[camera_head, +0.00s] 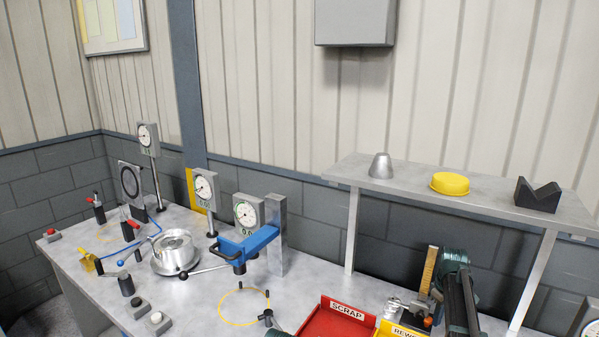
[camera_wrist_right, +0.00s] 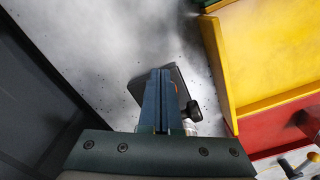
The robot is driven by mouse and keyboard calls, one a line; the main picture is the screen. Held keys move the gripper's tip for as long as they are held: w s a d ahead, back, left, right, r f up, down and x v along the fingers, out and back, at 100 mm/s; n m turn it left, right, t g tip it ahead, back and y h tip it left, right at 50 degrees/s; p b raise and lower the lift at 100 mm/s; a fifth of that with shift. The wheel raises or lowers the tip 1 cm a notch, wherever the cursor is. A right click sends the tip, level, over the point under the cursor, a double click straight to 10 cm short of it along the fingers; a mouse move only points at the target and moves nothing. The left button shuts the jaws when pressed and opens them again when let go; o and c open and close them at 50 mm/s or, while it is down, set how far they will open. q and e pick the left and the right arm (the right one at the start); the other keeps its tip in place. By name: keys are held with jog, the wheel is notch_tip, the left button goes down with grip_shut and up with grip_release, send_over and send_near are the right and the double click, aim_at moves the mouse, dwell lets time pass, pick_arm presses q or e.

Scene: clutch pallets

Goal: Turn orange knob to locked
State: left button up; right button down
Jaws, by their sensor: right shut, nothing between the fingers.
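The orange knob (camera_head: 427,322) is a small spot at the bottom right of the head view, by a small metal fixture (camera_head: 394,306). In the right wrist view only a sliver of orange (camera_wrist_right: 177,88) shows, beside a dark plate and mostly behind the fingers. Its turned position cannot be read. My right gripper (camera_wrist_right: 161,76) is shut and empty, its fingertips over the dark plate and close to the orange part. I cannot tell whether they touch it. In the head view my dark right arm stands just right of the knob.
A red scrap tray (camera_head: 335,319) and a yellow rework tray (camera_head: 388,330) stand left of the knob. A black knob (camera_wrist_right: 192,111) is beside the fingers. A raised shelf (camera_head: 440,198) is behind. Gauges and a blue clamp (camera_head: 246,242) stand at left.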

jog(key=shift+w+a, duration=0.1)
jog(key=shift+a, duration=0.05)
dwell(0.3)
jog(key=shift+s+a, duration=0.2)
jog(key=shift+a, duration=0.05)
jog(key=shift+s+a, duration=0.1)
jog(key=shift+a, duration=0.55)
dwell(0.4)
jog(key=shift+s, duration=0.2)
